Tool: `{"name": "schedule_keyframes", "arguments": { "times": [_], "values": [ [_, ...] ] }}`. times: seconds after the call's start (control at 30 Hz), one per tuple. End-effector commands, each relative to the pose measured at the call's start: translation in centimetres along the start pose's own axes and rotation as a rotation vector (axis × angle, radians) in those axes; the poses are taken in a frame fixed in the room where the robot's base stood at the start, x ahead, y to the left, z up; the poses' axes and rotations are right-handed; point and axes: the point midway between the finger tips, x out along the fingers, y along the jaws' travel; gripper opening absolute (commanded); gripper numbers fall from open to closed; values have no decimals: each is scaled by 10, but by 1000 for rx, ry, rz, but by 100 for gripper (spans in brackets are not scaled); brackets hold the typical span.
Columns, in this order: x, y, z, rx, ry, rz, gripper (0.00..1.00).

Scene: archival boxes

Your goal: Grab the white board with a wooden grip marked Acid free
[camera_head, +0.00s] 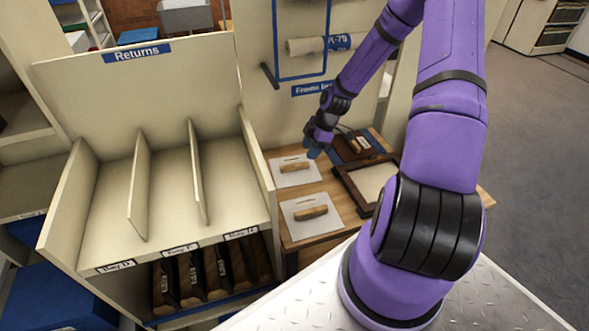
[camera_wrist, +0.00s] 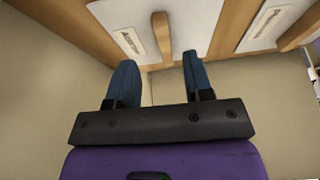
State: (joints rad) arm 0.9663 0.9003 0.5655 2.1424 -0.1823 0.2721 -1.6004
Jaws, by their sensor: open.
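Two white boards with wooden grips lie flat on a wooden table, a far one (camera_head: 284,178) and a near one (camera_head: 328,228). My gripper (camera_head: 314,152) is open and empty, close to the far board's back right corner. In the wrist view, one white board (camera_wrist: 190,30) with an upright wooden grip (camera_wrist: 162,34) lies beyond the two blue fingers (camera_wrist: 158,80), apart from them. A label (camera_wrist: 130,41) lies left of that grip. Another board (camera_wrist: 268,30) with a label shows at right. Both labels are too small to read surely.
A dark-framed panel (camera_head: 370,187) and a dark brown item (camera_head: 358,147) lie right of the boards. The divided Returns shelf (camera_head: 165,190) stands at left, its side wall beside the boards. A beige panel (camera_head: 300,110) rises behind the table.

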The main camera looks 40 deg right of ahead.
Motion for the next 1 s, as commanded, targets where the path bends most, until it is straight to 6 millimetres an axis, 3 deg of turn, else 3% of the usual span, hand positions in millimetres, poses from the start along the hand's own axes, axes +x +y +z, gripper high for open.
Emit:
{"name": "schedule_keyframes", "arguments": {
  "times": [0.27,0.53,0.8,1.0],
  "values": [
    [16,-2,1,0,0,-2,47],
    [52,-3,1,0,0,-2,47],
    [56,-3,2,0,-1,-1,47],
    [56,-3,2,0,-1,-1,1]
  ]
}}
